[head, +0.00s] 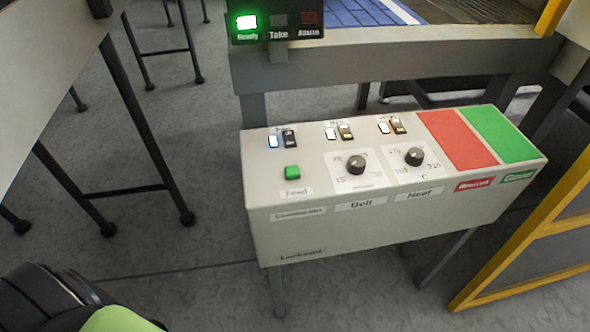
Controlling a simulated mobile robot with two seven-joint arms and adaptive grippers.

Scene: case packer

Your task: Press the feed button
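Nothing touches or covers the button. Neither of my grippers can be made out in the head view. A dark ridged part with a green section shows at the bottom left corner, well apart from the box; it looks like part of my own body.
The box also carries Belt (356,165) and Heat (414,156) knobs, several small switches, and red (457,139) and green (498,133) panels. An indicator unit (278,22) behind shows its leftmost lamp lit green. A yellow frame (490,285) stands right.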

